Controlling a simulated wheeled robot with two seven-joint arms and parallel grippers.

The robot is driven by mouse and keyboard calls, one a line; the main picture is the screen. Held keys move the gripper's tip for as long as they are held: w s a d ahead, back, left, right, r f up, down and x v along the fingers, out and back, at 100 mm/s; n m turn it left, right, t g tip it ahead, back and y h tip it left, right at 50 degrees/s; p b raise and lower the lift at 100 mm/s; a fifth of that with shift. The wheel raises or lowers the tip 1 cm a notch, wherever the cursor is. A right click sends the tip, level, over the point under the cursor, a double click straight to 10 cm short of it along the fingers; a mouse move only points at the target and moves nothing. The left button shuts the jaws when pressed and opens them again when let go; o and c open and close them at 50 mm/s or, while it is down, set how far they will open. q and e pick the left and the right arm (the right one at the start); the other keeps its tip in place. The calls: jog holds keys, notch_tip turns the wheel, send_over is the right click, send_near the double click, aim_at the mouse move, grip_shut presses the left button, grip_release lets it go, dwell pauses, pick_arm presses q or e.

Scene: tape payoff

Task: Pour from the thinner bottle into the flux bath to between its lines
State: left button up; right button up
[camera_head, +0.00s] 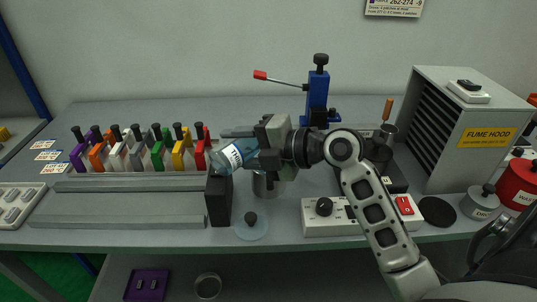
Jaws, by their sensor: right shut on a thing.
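My right gripper (263,148) is shut on a clear bluish bottle (224,159) with a white label, which I take to be the thinner bottle. The bottle is tilted strongly, its left end low above the top of a narrow black box (218,203). I cannot tell whether liquid is flowing. A grey metal cup (265,187) stands under the gripper, partly hidden by it. I cannot tell for sure which vessel is the flux bath, and no fill lines can be made out. My left gripper is not in view.
A row of coloured holders (158,152) stands left, behind grey rails (120,208). A clear lid with a black knob (251,226) lies at the front. A white control box (325,220), fume hood (470,140), red pot (517,185) and blue press (317,95) stand right and behind.

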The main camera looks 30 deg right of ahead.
jog(key=shift+a, duration=0.1)
jog(key=shift+s+a, duration=0.15)
jog(key=shift+a, duration=0.3)
jog(key=shift+s+a+f, duration=0.1)
jog(key=shift+a, duration=0.5)
jog(key=shift+a, duration=0.1)
